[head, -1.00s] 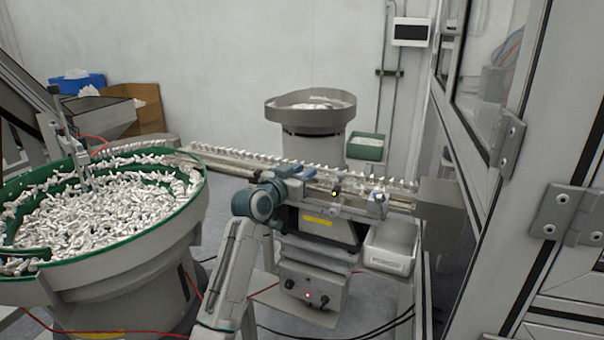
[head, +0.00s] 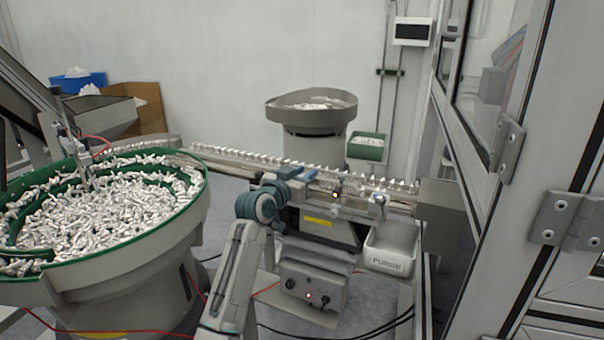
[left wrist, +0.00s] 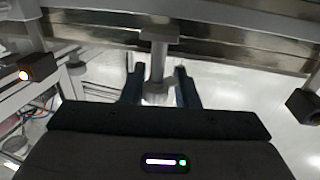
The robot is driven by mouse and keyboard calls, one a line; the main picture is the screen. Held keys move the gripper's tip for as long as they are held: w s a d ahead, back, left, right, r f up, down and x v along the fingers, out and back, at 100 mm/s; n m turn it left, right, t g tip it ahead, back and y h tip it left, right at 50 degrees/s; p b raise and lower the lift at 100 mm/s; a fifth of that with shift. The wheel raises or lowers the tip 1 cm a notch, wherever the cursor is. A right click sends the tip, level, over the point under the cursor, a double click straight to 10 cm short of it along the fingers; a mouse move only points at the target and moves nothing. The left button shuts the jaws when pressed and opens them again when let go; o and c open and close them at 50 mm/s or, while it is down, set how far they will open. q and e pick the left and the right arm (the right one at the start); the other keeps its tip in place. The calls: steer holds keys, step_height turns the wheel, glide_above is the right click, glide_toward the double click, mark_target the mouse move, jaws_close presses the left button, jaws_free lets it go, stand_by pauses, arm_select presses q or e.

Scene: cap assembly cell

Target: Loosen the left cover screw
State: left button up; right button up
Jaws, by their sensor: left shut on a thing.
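The left cover screw (left wrist: 157,68) is a grey metal post with a wider round lower end in the left wrist view. It stands between the two dark blue fingers of my left gripper (left wrist: 159,88), which is shut on it. In the head view my left gripper (head: 305,176) is at the left end of the cover on the feed rail (head: 345,190). The screw is hidden there by the gripper and too small to make out. My right gripper is not in view.
A PURGE tray (head: 388,262) hangs below the rail. A large bowl of white parts (head: 185,228) stands left; a cabinet frame (head: 470,215) closes off the right.

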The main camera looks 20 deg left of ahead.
arm_select(q)
steer(key=shift+d+f, duration=0.15)
steer(key=shift+f, duration=0.1)
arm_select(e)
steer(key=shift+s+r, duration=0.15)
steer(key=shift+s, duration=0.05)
arm_select(q)
steer(key=shift+d, duration=0.15)
jaws_close()
steer(key=shift+r, duration=0.35)
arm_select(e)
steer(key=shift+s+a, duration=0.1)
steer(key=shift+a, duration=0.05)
arm_select(q)
steer(key=o, duration=0.8)
jaws_free()
steer(key=shift+s+f, duration=0.15)
steer(key=shift+s, duration=0.1)
steer(key=b+v, duration=0.1)
steer(key=v, duration=0.9)
steer(key=shift+s+b, duration=0.15)
steer(key=shift+b, duration=0.25)
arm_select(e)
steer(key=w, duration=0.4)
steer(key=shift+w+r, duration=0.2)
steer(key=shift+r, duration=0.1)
